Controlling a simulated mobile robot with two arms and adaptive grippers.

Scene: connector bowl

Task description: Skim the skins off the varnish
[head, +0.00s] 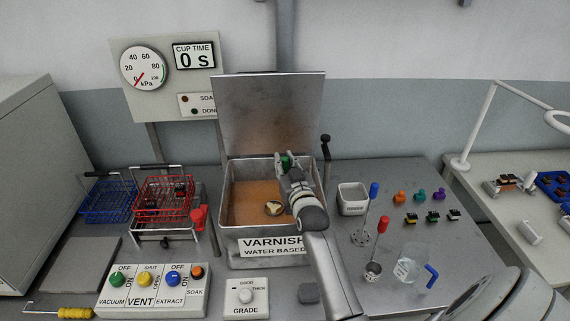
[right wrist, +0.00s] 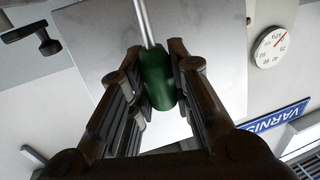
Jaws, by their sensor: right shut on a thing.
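The varnish tank (head: 228,222) stands open in the head view, its lid (head: 265,105) raised behind it, with amber varnish (head: 245,200) inside. My right gripper (head: 288,166) is above the tank, shut on the green handle (right wrist: 158,80) of a tool with a thin metal shaft (right wrist: 145,22). A dark round rim with a pale yellowish patch (head: 274,208) shows at the varnish, beside my right wrist. I cannot tell whether the patch is a skin lying in the tool's head or floating. My right arm hides the tank's right part. My left gripper is out of view.
A red basket (head: 163,198) and a blue basket (head: 108,200) stand left of the tank. A grey container (head: 352,198), upright red- and blue-handled tools, a glass beaker (head: 410,262) and small coloured connectors stand right. Control boxes (head: 152,293) line the front.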

